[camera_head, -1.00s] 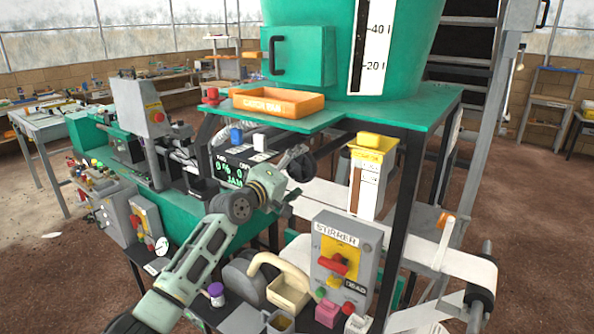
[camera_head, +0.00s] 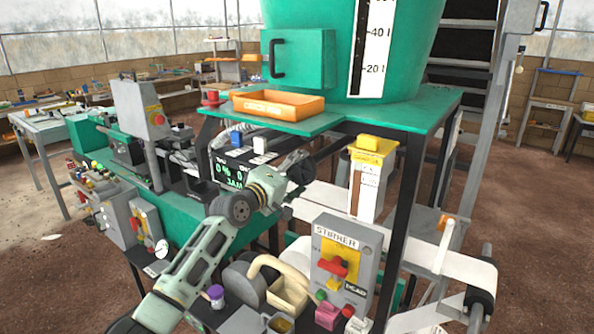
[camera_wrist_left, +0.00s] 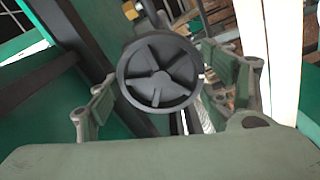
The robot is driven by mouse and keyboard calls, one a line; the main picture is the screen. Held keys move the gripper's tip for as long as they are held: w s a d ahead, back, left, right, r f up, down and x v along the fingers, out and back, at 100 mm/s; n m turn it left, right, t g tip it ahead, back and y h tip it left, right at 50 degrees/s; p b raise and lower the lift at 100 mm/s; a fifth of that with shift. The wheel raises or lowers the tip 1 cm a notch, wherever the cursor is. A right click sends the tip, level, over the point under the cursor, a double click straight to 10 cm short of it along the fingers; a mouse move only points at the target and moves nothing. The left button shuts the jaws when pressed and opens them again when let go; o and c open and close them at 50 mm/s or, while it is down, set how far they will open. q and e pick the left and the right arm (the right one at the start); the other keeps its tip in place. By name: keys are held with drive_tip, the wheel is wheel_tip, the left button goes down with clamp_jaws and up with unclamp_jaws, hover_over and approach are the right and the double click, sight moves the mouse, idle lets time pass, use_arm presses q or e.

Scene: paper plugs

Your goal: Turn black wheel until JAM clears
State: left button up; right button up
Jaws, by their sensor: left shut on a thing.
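The black spoked wheel (camera_wrist_left: 160,72) sits between the two fingers of my left gripper (camera_wrist_left: 165,95) in the left wrist view. The left gripper is shut on its rim, one finger at each side. In the head view the gripper (camera_head: 290,180) partly covers the dark wheel (camera_head: 301,166). A small dark display (camera_head: 231,173) left of the wheel shows green text, with JAM on its lower line. My right gripper is not in view.
Above is a green shelf with an orange tray (camera_head: 278,105) and a large green tank (camera_head: 395,40). The grey STIRRER box (camera_head: 345,262) stands below right.

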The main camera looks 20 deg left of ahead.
use_arm(q)
drive_tip(key=shift+n+p, duration=0.85)
drive_tip(key=shift+n, duration=0.05)
drive_tip(key=n+p, duration=0.3)
drive_tip(key=n, duration=0.1)
drive_tip(key=shift+f+n, duration=0.15)
drive_tip(key=shift+n, duration=0.15)
drive_tip(key=shift+f, duration=0.15)
drive_tip(key=o, duration=1.2)
drive_tip(key=shift+r, duration=0.2)
